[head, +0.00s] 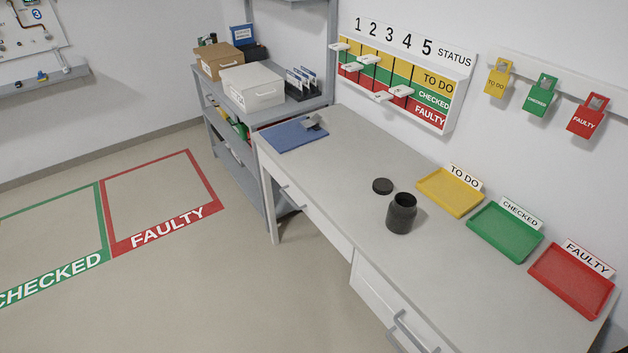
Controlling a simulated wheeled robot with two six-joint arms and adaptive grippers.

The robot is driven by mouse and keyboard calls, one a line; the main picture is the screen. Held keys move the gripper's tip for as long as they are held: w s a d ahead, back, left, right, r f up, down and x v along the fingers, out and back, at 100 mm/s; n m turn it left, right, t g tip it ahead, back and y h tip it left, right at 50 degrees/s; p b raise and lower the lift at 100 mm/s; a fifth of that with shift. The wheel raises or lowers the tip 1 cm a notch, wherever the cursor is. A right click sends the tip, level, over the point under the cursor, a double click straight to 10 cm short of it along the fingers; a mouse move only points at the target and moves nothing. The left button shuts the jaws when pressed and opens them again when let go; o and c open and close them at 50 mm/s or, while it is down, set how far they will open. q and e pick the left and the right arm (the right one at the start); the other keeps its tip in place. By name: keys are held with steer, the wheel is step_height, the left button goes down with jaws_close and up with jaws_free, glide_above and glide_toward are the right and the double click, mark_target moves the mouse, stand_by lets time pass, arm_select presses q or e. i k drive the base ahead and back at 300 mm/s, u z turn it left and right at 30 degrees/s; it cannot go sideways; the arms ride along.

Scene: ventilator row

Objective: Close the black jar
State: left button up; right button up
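The black jar (401,214) stands upright on the grey bench, left of the coloured trays. Its top looks open, with the dark mouth showing. A round black lid (382,186) lies flat on the bench just behind and to the left of the jar, apart from it. Neither of my grippers shows in the head view. A small dark shape at the bottom right corner is too cut off to identify.
The bench (345,190) also holds a yellow tray (424,188), a green tray (476,233) and a red tray (538,277) on the right. A blue mat (290,138) lies at the far end.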

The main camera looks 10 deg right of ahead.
mark_target(402, 211)
steer(key=u, duration=0.65)
steer(key=i, duration=1.3)
steer(key=z, duration=2.7)
